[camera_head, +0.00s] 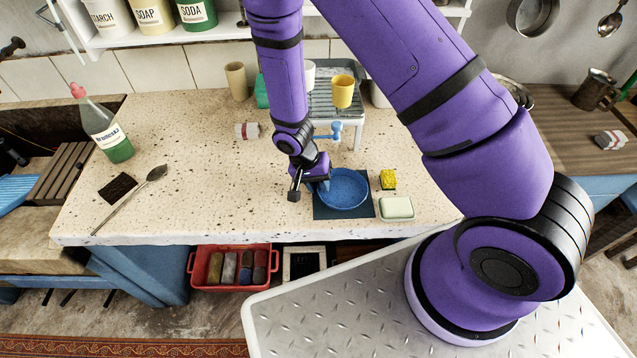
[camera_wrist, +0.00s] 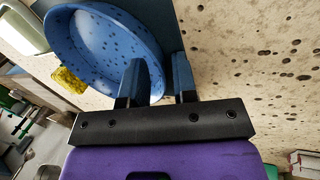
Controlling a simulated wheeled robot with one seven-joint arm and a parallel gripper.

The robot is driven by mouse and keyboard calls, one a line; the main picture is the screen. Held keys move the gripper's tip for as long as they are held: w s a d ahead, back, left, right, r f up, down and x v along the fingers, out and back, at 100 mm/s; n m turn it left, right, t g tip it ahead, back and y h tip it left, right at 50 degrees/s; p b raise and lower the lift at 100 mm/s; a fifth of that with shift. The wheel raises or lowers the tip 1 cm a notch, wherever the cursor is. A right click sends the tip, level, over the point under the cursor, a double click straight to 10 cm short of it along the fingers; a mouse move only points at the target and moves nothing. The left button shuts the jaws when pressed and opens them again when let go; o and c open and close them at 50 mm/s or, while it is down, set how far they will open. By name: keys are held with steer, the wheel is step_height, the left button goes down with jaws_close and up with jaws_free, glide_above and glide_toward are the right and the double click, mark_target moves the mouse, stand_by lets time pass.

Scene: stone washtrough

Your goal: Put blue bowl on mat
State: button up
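The blue speckled bowl (camera_head: 345,188) appears to rest upright on the dark blue-grey mat (camera_head: 343,214) near the counter's front edge. In the wrist view the bowl (camera_wrist: 100,45) fills the upper left, with a strip of the mat (camera_wrist: 167,12) beside it. My gripper (camera_head: 300,190) is low at the bowl's left side. In the wrist view my gripper (camera_wrist: 158,78) has its fingers apart, one over the inside of the bowl and one outside, with the rim between them. A gap shows between the rim and the outer finger.
A yellow sponge (camera_head: 388,180) and a pale soap bar (camera_head: 396,208) lie close to the right of the mat. A dish rack (camera_head: 340,112) with a yellow cup (camera_head: 343,90) stands behind.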

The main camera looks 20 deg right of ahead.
steer(key=v, duration=1.2)
steer(key=shift+r, duration=0.2)
steer(key=s+d+r+n+t+y, duration=0.15)
steer(key=d+r, duration=0.25)
steer(key=r, duration=0.8)
steer(key=s+d+r+n+t+y, duration=0.15)
steer(key=d+r, duration=0.35)
steer(key=r, duration=0.7)
steer(key=s+d+r+n+t, duration=0.1)
steer(key=s+d+r+t, duration=0.1)
steer(key=s+r, duration=0.4)
steer(key=s+d+r+n+t, duration=0.1)
steer(key=s+d+r+t, duration=0.1)
steer(key=s+r, duration=0.4)
steer(key=s+d, duration=0.1)
steer(key=s, duration=0.4)
steer(key=shift+d+r+n, duration=0.3)
steer(key=shift+d, duration=0.1)
